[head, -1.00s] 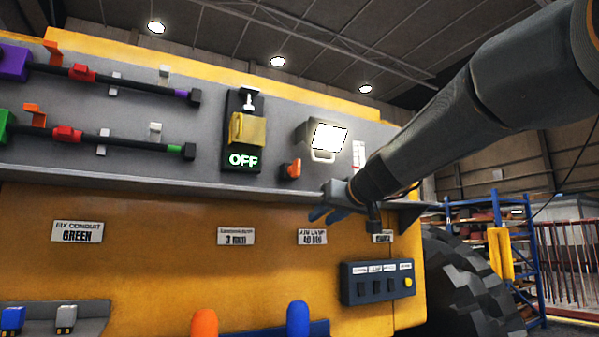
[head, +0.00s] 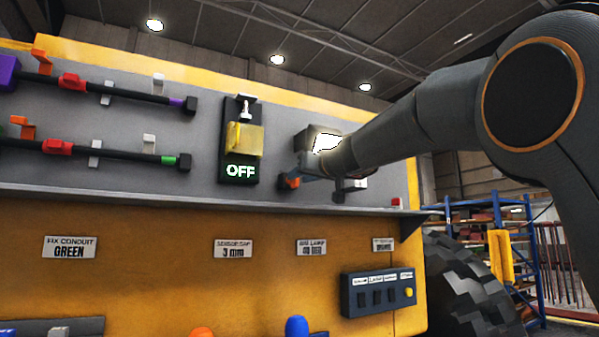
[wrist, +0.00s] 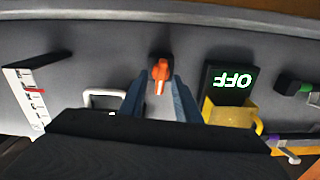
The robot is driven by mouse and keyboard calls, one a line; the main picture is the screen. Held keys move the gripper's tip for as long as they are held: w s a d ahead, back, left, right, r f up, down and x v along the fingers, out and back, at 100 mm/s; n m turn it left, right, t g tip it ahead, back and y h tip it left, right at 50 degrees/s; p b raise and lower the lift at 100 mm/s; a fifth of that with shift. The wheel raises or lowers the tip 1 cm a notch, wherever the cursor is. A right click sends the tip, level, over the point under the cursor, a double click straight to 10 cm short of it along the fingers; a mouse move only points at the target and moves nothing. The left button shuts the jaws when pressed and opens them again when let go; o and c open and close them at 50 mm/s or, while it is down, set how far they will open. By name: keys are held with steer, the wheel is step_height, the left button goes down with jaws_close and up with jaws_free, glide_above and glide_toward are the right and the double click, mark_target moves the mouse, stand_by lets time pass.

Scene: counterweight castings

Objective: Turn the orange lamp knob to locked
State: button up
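The orange lamp knob (head: 289,181) sits on the grey panel, below and left of the lit lamp (head: 325,143). In the wrist view the knob (wrist: 160,72) lies ahead, with its handle pointing down in the picture. My gripper (wrist: 158,84) is open, with one blue-grey finger on each side of the handle and gaps showing between. I cannot tell how deep the fingertips reach around it. In the head view my gripper (head: 296,175) is at the knob and partly hides it. My arm covers part of the lamp.
A black switch box with a yellow cover (head: 245,138) and a lit OFF sign (head: 240,171) is close left of the knob. A ledge (head: 200,200) runs below. Rods with coloured clips (head: 90,148) are farther left. A white scale strip (wrist: 32,98) shows in the wrist view.

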steer(key=shift+w+a, duration=0.2)
steer(key=shift+w, duration=0.05)
jaws_close()
